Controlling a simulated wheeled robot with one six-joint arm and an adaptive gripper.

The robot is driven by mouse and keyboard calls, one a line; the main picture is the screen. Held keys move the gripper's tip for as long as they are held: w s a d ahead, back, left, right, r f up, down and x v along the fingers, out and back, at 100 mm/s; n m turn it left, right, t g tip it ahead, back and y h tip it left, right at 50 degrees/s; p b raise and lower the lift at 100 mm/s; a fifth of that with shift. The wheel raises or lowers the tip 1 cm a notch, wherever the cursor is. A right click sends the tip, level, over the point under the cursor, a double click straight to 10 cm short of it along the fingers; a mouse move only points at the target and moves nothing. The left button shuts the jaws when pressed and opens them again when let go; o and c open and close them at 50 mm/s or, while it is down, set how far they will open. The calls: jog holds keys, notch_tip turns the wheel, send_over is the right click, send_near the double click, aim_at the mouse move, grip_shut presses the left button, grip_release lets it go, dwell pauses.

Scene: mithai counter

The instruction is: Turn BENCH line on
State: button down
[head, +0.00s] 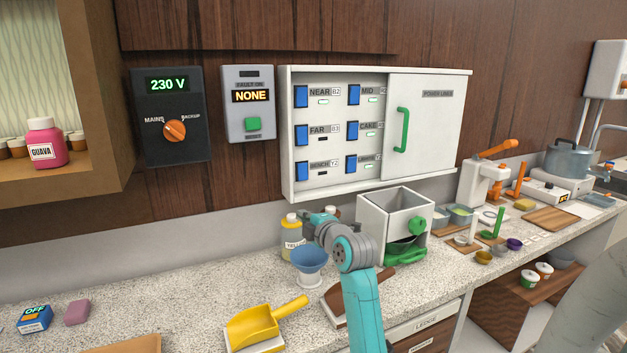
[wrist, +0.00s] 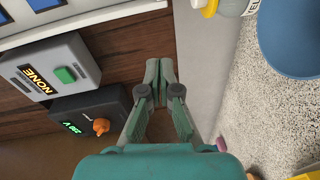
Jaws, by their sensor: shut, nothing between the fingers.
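The white power panel (head: 340,190) hangs on the wood wall. The BENCH label (head: 319,163) is at its lower left, with a blue switch (head: 301,170) beside it. The small indicator under BENCH looks dark, like the one under FAR; those under NEAR, MID and CAKE glow green. My gripper (wrist: 159,72) is shut and empty in the wrist view, pointing toward the wall. In the head view my gripper (head: 314,218) is below the panel, apart from it, and partly hidden by my wrist. The switch's exact position is too small to tell.
The panel's sliding door (head: 430,130) with a green handle covers its right half. A fault box (head: 248,105) reads NONE; a black supply box (head: 170,115) reads 230 V. A yellow bottle (head: 292,238), blue funnel (head: 309,260) and white machine (head: 385,225) stand close to my arm.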

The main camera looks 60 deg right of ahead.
aim_at(304, 178)
jog(key=s+d+r+g+h, duration=0.1)
jog(key=s+d+r, duration=0.1)
jog(key=d+r, duration=0.3)
jog(key=shift+s+d+r, duration=0.25)
jog(key=shift+s+d, duration=0.1)
jog(key=shift+d, duration=0.7)
jog(key=x, duration=1.4)
jog(key=shift+r, duration=0.1)
jog(key=shift+d, duration=0.1)
